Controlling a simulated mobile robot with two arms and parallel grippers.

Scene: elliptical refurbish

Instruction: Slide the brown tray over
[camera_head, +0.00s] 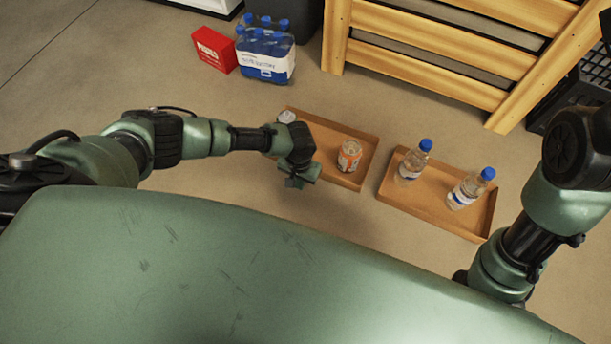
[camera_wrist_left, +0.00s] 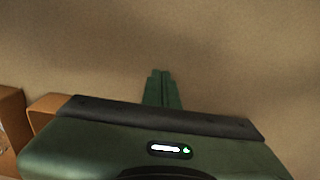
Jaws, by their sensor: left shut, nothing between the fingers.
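Two brown trays lie on the floor. The left tray (camera_head: 325,141) holds an orange-labelled container (camera_head: 349,155) and a pale round-topped item (camera_head: 287,117) at its far left corner. The right tray (camera_head: 424,194) holds two clear bottles with blue caps, one (camera_head: 412,163) at the left and one (camera_head: 470,189) at the right. My left gripper (camera_head: 294,183) is shut and empty at the near left side of the left tray, and its wrist hides part of that tray. In the left wrist view the shut fingers (camera_wrist_left: 162,88) are over bare floor, with brown tray edges (camera_wrist_left: 45,103) at lower left. My right gripper is out of view.
A red box (camera_head: 214,49) and a pack of blue-capped bottles (camera_head: 265,52) stand on the floor behind. A wooden slatted crate (camera_head: 430,50) is behind the trays, and a black crate (camera_head: 585,85) is at far right.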

